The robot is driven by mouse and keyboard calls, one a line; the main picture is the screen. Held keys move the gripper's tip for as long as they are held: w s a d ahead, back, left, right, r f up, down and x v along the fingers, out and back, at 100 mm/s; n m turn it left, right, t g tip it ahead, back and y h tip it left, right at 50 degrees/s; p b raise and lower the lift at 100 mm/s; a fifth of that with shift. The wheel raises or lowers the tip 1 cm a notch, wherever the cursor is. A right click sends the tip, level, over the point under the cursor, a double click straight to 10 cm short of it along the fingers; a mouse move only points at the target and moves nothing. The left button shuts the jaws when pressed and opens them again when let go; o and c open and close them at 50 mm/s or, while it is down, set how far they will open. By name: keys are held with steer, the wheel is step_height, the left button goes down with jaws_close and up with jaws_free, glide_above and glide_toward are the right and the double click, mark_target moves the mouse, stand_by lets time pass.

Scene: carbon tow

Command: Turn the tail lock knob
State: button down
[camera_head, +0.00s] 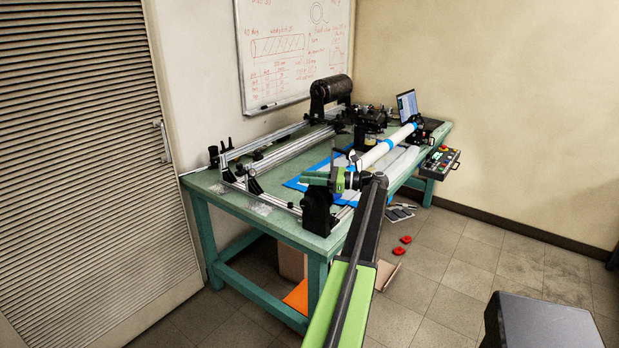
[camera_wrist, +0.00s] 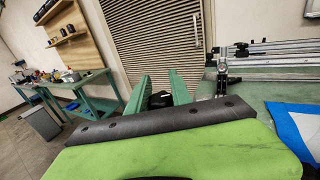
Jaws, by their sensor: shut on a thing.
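The black tailstock (camera_head: 317,214) stands upright at the near end of the bench. My gripper (camera_head: 306,178) is directly above it, with its green fingers reaching left across its top. In the wrist view, my gripper (camera_wrist: 160,80) has its two green fingers on either side of a small dark knob (camera_wrist: 160,99). The gripper is shut on this knob, apparently the tail lock knob. Its lower part is hidden by the dark gripper body. In the head view the knob cannot be made out behind the fingers.
A white tube (camera_head: 384,149) with blue bands runs along the green bench (camera_head: 270,219). Metal rails (camera_head: 275,158) lie to its left. A control box (camera_head: 440,162) with buttons hangs at the right edge. Red discs (camera_head: 399,251) lie on the floor. A louvred door (camera_head: 80,150) stands left.

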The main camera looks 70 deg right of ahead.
steer(key=shift+s+a+r+n+g+y, duration=0.15)
steer(key=shift+n+g+y, duration=0.3)
steer(key=shift+n+y, duration=0.55)
steer(key=shift+a+f+n+g+y, duration=0.15)
steer(key=shift+n+g+y, duration=0.4)
steer(key=shift+y, duration=0.85)
steer(key=shift+r, duration=0.1)
steer(key=c, duration=1.1)
jaws_free()
steer(key=shift+a, duration=0.1)
steer(key=shift+c, duration=0.2)
